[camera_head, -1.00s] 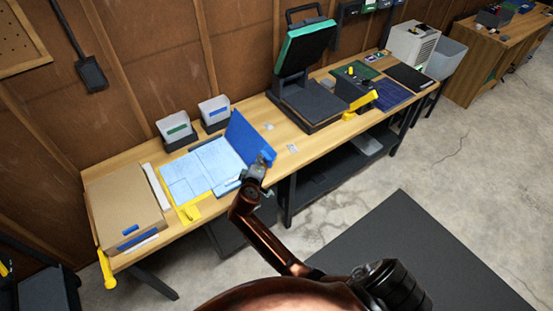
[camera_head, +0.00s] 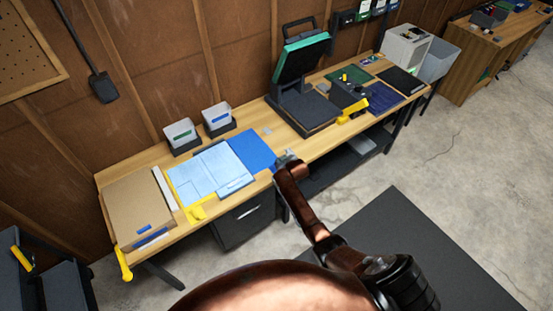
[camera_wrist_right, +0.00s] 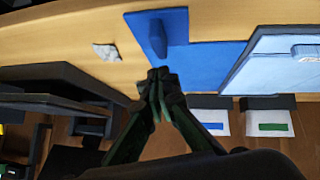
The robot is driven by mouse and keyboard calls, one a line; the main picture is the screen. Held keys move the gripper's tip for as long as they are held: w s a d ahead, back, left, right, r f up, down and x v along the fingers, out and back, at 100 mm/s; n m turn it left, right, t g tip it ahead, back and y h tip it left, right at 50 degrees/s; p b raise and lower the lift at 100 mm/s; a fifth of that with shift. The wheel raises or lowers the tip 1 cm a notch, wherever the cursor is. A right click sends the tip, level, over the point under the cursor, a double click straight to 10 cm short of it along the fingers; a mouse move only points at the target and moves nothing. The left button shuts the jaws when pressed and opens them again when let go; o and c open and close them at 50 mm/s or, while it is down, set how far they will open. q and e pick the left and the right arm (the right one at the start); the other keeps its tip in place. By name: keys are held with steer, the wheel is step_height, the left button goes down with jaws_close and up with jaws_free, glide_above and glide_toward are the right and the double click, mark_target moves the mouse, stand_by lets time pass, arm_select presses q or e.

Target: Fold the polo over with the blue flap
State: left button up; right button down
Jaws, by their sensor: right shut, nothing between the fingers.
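The light-blue polo (camera_head: 203,172) lies flat on the folding board on the bench; its near edge also shows at the right of the right wrist view (camera_wrist_right: 280,72). The blue flap (camera_head: 252,148) lies flat on the bench to the right of the polo, with no cloth on it. In the right wrist view the flap (camera_wrist_right: 205,62) carries a raised blue tab (camera_wrist_right: 158,38). My right gripper (camera_head: 284,158) is shut and empty at the flap's right end; its fingertips (camera_wrist_right: 158,76) are close to the tab, and contact is unclear. My left gripper is out of view.
A cardboard box (camera_head: 140,208) stands left of the polo. A yellow handle (camera_head: 197,212) sits at the bench front.

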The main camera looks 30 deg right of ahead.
steer(key=shift+d+f+b, duration=0.15)
steer(key=shift+d+f, duration=0.15)
steer(key=shift+f, duration=0.4)
steer(key=shift+d+f+b, duration=0.15)
steer(key=shift+d+f, duration=0.15)
steer(key=shift+f, duration=0.35)
